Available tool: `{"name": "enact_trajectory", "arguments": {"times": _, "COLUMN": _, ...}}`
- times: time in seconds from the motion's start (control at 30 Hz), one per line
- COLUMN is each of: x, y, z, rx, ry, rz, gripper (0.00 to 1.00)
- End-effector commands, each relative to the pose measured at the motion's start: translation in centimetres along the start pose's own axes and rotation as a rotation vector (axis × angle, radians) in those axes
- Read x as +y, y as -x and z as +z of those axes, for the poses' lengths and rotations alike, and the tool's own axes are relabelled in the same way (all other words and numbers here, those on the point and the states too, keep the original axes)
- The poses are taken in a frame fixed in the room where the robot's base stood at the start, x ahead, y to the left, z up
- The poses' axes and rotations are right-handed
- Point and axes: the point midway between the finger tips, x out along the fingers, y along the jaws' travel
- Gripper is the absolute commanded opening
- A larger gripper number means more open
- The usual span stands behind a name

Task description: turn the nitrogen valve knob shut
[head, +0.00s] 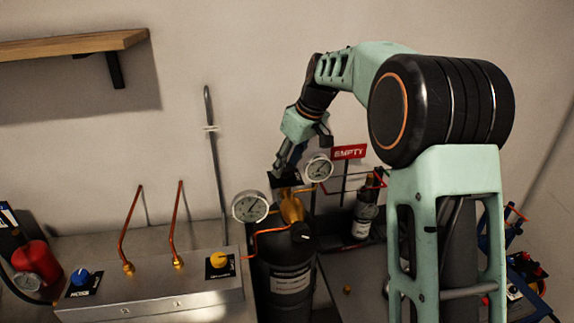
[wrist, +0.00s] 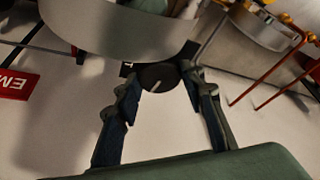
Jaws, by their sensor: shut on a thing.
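My gripper (head: 281,170) reaches down behind the brass fitting on the dark gas cylinder (head: 268,270). In the wrist view my gripper's fingers (wrist: 158,78) stand on either side of a round black knob (wrist: 155,75) with a white pointer line, and they are shut on it. In the head view this knob is hard to make out among the dark parts at the fingertips. Another black knob (head: 301,232) with a white mark sits at the front of the cylinder's fitting. I cannot read which knob is marked nitrogen.
Two gauges (head: 250,206) (head: 318,167) flank the brass fitting (head: 291,207) near my gripper. A red EMPTY sign (head: 349,152) stands to the right. A metal panel (head: 150,290) with a blue knob (head: 80,276), a yellow knob (head: 218,260) and upright copper pipes (head: 178,225) lies left.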

Motion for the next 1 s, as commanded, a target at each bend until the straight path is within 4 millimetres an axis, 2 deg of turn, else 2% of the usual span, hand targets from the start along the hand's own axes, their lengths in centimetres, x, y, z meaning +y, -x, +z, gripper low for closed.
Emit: {"name": "enact_trajectory", "arguments": {"times": 1.0, "x": -0.61, "y": 0.03, "z": -0.49, "rx": 0.002, "ry": -0.871, "rz": 0.365, "gripper": 0.13}}
